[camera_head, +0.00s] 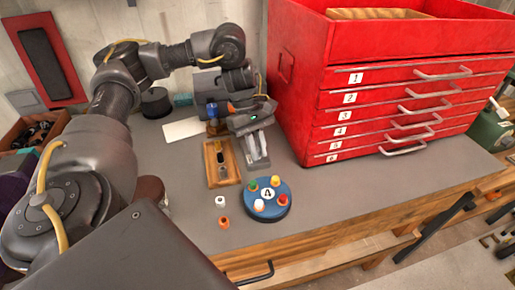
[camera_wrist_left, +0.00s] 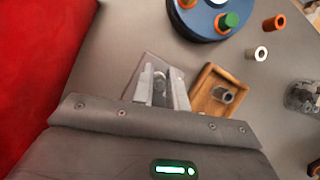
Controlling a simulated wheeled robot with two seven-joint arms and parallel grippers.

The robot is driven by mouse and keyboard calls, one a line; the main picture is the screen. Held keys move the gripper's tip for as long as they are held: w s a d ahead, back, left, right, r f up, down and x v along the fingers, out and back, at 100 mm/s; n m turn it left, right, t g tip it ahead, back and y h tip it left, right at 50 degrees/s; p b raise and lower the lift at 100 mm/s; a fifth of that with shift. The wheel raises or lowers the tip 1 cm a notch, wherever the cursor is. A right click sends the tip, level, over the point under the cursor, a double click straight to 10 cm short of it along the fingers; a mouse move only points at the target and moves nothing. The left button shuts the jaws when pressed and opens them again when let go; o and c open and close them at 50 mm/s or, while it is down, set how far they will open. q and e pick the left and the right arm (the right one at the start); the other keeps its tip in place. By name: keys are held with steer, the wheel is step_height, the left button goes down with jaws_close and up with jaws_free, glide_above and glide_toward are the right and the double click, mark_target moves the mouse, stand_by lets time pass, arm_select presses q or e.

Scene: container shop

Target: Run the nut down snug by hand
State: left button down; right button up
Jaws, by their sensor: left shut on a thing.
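My left gripper (camera_head: 258,163) is over the grey bench, just right of a wooden tray (camera_head: 234,182) in the head view. In the left wrist view its fingers (camera_wrist_left: 160,97) are shut on a small rounded grey metal piece (camera_wrist_left: 160,83), which looks like the nut. The fingers hide much of it, and its thread cannot be made out. The wooden tray (camera_wrist_left: 208,82) lies beside the fingers in that view, apart from them. A short grey metal cylinder (camera_wrist_left: 226,96) with a dark end is in the tray. My right gripper is not in view.
A blue disc (camera_head: 279,211) marked 4 carries several coloured pegs. A white ring (camera_head: 220,201) and an orange one (camera_head: 224,222) stand left of it. A red drawer chest (camera_head: 308,125) blocks the right. A white sheet (camera_head: 183,128) lies behind the tray. Bench right of the disc is clear.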

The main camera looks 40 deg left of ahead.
arm_select(q)
steer(key=shift+m, duration=0.4)
steer(key=c, duration=1.3)
jaws_free()
steer(key=shift+c, duration=0.3)
steer(key=shift+c, duration=1)
